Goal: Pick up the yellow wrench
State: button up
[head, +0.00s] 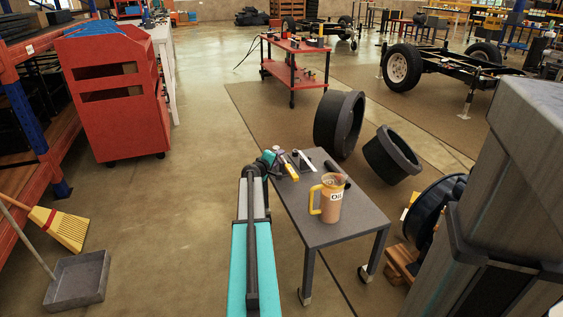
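A small yellow object (291,171), which looks like the yellow wrench, lies near the far left edge of the grey table (345,232). It is too small to make out its exact shape. My teal arm reaches from the bottom of the head view to the table's far left corner. My gripper (271,159) is at that corner, just left of the yellow object. Whether it touches the object, and whether its fingers are open or shut, cannot be made out.
An amber oil jug (331,199) stands mid-table, with a dark cylinder (335,167) behind it. A pale tool (305,160) lies beside the yellow object. Black round parts (338,124) stand behind the table. A red cabinet (112,95) is at left.

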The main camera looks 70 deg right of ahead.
jog(key=shift+d+f, duration=0.15)
jog(key=shift+d, duration=0.45)
grip_shut()
